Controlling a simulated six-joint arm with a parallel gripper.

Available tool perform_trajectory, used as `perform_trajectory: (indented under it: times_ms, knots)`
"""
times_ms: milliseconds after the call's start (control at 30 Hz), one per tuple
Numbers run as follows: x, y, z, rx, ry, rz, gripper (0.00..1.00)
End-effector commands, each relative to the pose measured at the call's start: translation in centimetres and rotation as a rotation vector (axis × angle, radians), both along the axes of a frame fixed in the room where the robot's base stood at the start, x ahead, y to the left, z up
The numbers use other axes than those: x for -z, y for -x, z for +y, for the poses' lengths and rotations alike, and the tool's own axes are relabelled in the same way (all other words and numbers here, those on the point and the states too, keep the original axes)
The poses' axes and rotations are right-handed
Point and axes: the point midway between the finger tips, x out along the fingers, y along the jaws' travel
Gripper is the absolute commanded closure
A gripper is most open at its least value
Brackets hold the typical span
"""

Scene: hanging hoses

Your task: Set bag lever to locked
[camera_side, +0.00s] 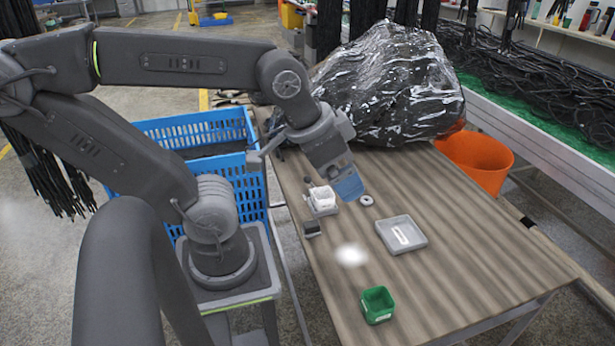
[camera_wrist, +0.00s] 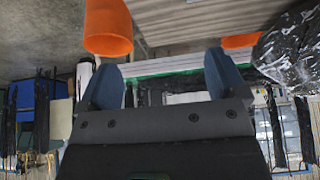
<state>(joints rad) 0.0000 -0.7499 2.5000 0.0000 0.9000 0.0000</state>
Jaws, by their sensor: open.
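A small white and grey fixture (camera_side: 322,199) stands near the left edge of the wooden table. A short stalk with a dark knob (camera_side: 308,181) rises at its upper left and looks like the lever. Its exact setting is too small to read. My gripper (camera_side: 349,190) points down just right of the fixture, with its blue fingers above the table. In the wrist view the two fingers of my gripper (camera_wrist: 163,75) are wide apart with nothing between them. The fixture and lever do not show in the wrist view.
A grey ring (camera_side: 366,200), a grey tray (camera_side: 415,237), a green box (camera_side: 377,306) and a dark block (camera_side: 312,229) are on the table. A black plastic bag (camera_side: 400,85) fills its far end. A blue crate (camera_side: 205,130) and an orange bucket (camera_side: 478,158) flank it.

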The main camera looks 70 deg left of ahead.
Motion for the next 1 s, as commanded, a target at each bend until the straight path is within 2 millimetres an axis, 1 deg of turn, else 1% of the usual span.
perform_trajectory:
  times_ms: [167,267,333,367,467,567,600,667,700,767,800,867,900,967,1000]
  knots:
    - [0.0,0.0,0.0,0.0,0.0,0.0,0.11]
    - [-0.1,-0.2,0.2,-0.005,-0.004,0.006,0.2]
    - [-0.2,-0.9,0.7,-0.014,-0.016,0.025,0.27]
    - [-0.2,-1.4,1.0,-0.02,-0.023,0.038,0.3]
    - [-0.4,-3.5,2.9,-0.051,-0.055,0.101,0.39]
    - [-0.2,-6.2,5.6,-0.087,-0.093,0.185,0.49]
    - [0.0,-7.3,6.9,-0.102,-0.105,0.22,0.53]
    - [0.5,-8.8,8.9,-0.12,-0.123,0.272,0.58]
    - [0.9,-9.7,10.3,-0.133,-0.132,0.309,0.61]
    - [1.7,-11.0,12.5,-0.152,-0.143,0.362,0.61]
    - [2.3,-11.7,14.1,-0.164,-0.149,0.399,0.61]
    - [3.4,-12.8,16.5,-0.179,-0.156,0.454,0.61]
    - [4.2,-13.3,18.2,-0.191,-0.159,0.492,0.61]
    - [5.6,-14.0,20.7,-0.204,-0.159,0.547,0.61]
    - [6.7,-14.3,22.4,-0.215,-0.158,0.585,0.61]
